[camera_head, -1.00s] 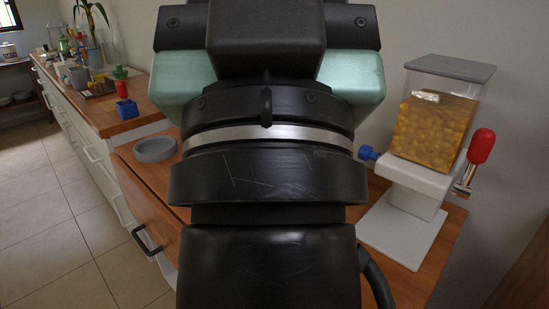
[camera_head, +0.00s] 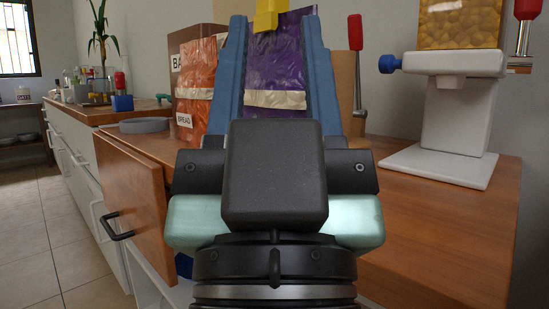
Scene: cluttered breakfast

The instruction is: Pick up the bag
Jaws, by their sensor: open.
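A shiny purple bag (camera_head: 275,70) with a pale band near its lower edge shows straight ahead of my gripper. A yellow piece (camera_head: 266,14) is at its top. My gripper (camera_head: 273,32) points away from the view, with its two long blue fingers spread apart, one along each side of the bag in the picture. I cannot tell whether the bag is between the fingers or beyond them. The black and mint-green end of my arm hides what is below the bag. A red-orange bag (camera_head: 197,80) with a "BREAD" label stands just left of the left finger.
A brown box (camera_head: 185,38) stands behind the red-orange bag. A white dispenser (camera_head: 458,115) with a red handle stands on the right of the wooden counter (camera_head: 450,225). A grey round dish (camera_head: 145,125) is at left. An open drawer (camera_head: 130,200) juts out at front left.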

